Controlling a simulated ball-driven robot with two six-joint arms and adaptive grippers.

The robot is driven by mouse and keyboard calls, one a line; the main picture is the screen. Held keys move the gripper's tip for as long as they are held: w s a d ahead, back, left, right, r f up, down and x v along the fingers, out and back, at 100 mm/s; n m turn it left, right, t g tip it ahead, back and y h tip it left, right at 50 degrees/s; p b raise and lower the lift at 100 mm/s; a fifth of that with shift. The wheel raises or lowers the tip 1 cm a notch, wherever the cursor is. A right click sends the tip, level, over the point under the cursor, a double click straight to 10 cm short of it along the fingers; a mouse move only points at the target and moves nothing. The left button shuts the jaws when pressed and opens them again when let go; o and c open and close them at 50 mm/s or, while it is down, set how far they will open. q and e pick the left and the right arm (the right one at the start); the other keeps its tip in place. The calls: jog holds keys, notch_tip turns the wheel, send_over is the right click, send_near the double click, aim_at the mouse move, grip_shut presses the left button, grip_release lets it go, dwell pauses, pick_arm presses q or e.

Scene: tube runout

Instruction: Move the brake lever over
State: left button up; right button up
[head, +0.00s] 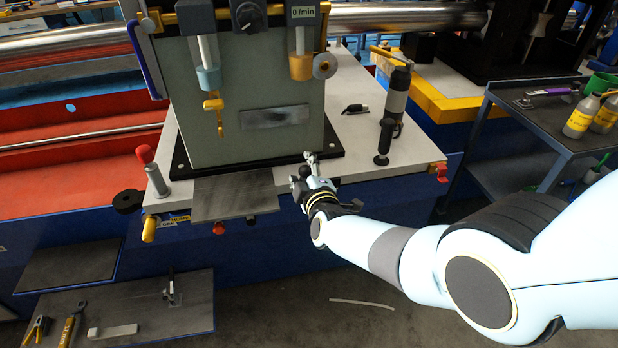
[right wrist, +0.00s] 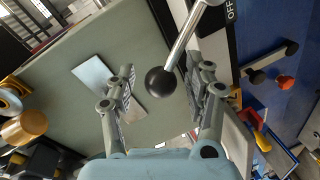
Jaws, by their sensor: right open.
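A lever with a bright metal rod and a black ball knob (right wrist: 160,82) shows in the right wrist view, coming down from the top edge near an "OFF" label. I take it for the brake lever. My right gripper (right wrist: 165,75) is open, with one finger on each side of the knob in this view. Gaps show between the knob and both fingers. In the head view my right gripper (head: 306,171) is at the lower right corner of the grey-green machine housing (head: 245,80), and the lever cannot be made out clearly there. My left gripper is not in view.
A red-knobbed handle (head: 145,154) stands left of the housing. A grey plate (head: 236,199) juts from the front edge. A dark upright cylinder (head: 396,95) stands on the white top at right. A dark side table (head: 560,115) holds bottles. A low shelf (head: 190,300) holds tools.

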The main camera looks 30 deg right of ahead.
jog(key=v, duration=1.2)
jog(key=s+d+f+g+y+b, duration=0.1)
jog(key=s+d+f+g+b, duration=0.2)
jog(key=s+f, duration=1)
jog(key=s+f+g+y+b, duration=0.1)
jog(key=s+f+g+b, duration=0.55)
jog(key=f, duration=0.95)
jog(key=s+d+f+m+g, duration=0.1)
jog(key=s+f+m, duration=0.2)
jog(key=s, duration=0.6)
jog(key=s+d+f+m+g, duration=0.2)
jog(key=s+f+m, duration=0.2)
jog(key=s, duration=0.5)
jog(key=s+d+f+m+g, duration=0.1)
jog(key=s+f+m+g, duration=0.1)
jog(key=s, duration=0.7)
notch_tip(320, 180, down, 2)
jog(key=shift+d+f+m, duration=0.15)
jog(key=shift+d+m, duration=0.05)
jog(key=shift+m, duration=0.7)
